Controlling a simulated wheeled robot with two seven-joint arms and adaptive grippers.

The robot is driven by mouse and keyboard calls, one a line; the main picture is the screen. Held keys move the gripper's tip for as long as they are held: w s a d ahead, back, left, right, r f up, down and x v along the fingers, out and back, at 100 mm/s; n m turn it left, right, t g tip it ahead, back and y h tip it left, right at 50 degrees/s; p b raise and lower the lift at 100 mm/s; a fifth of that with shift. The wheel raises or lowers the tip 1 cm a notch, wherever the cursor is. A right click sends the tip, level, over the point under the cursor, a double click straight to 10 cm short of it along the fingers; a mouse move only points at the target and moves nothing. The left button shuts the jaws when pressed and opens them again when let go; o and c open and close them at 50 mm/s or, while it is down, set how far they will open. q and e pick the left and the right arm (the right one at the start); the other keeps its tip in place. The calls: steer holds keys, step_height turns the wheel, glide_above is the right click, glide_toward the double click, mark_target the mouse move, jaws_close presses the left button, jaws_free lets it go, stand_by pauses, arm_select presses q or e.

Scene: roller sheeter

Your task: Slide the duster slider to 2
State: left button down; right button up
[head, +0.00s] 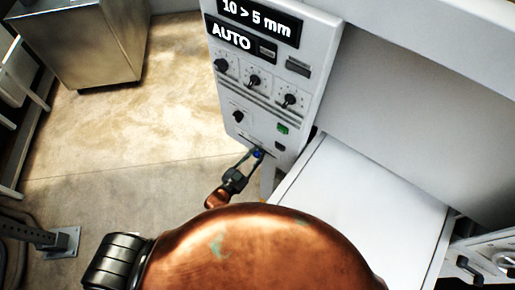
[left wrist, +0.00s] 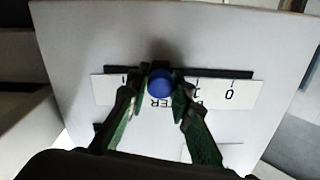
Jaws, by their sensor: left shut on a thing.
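The duster slider's blue knob (left wrist: 160,80) sits in a dark horizontal slot (left wrist: 220,73) on the pale machine panel. A white label strip (left wrist: 248,94) beside the slot reads upside down in the left wrist view, with 0 near its right end. The knob is near the middle of the slot, and the lettering around it is partly hidden by my fingers. My left gripper (left wrist: 160,95) is shut on the knob, one finger on each side. In the head view the gripper (head: 256,156) reaches the knob at the panel's lower edge. My right gripper is not in view.
Above the slider, the control panel carries black rotary knobs (head: 254,82), a green button (head: 282,128) and a display (head: 259,17) reading "10 > 5 mm". A white table surface (head: 360,215) lies right of the panel. Open floor (head: 130,150) lies to the left.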

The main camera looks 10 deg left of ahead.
arm_select(q)
steer(key=c, duration=1.7)
jaws_free()
steer(key=shift+c, duration=0.2)
steer(key=shift+o, duration=0.3)
steer(key=shift+s, duration=0.1)
steer(key=v, duration=1.2)
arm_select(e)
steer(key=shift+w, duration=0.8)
